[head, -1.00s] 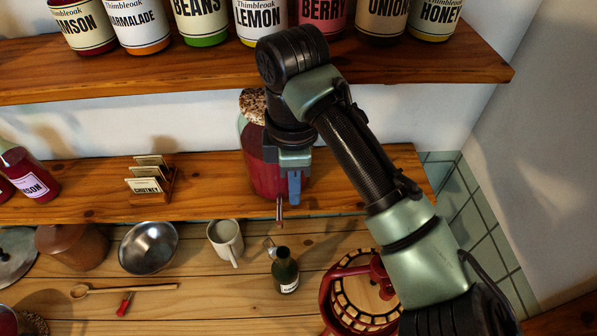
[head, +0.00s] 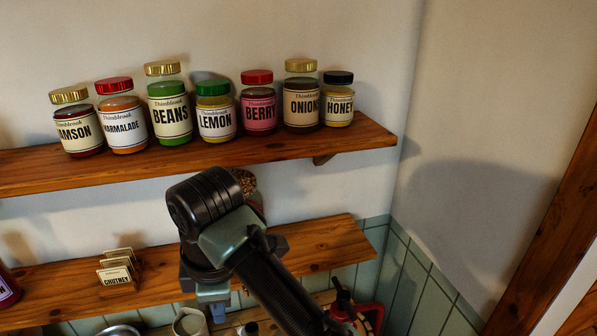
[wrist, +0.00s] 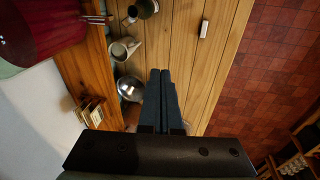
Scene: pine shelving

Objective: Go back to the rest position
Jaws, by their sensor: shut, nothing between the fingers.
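My gripper (wrist: 161,72) shows in the wrist view with its two dark fingers pressed together and nothing between them. It points over the wooden counter (wrist: 205,70). In the head view my gripper (head: 212,294) hangs in front of the lower shelf (head: 310,248), and its fingertips are hard to make out there. A dark red jar (wrist: 45,28) stands on the lower shelf at the upper left of the wrist view. In the head view most of that jar is hidden behind my arm.
Several labelled jars, among them BEANS (head: 170,112) and HONEY (head: 339,104), line the upper shelf (head: 200,158). A card rack (head: 119,270) stands on the lower shelf. A mug (wrist: 123,49), metal bowl (wrist: 130,88) and dark bottle (wrist: 146,8) are on the counter.

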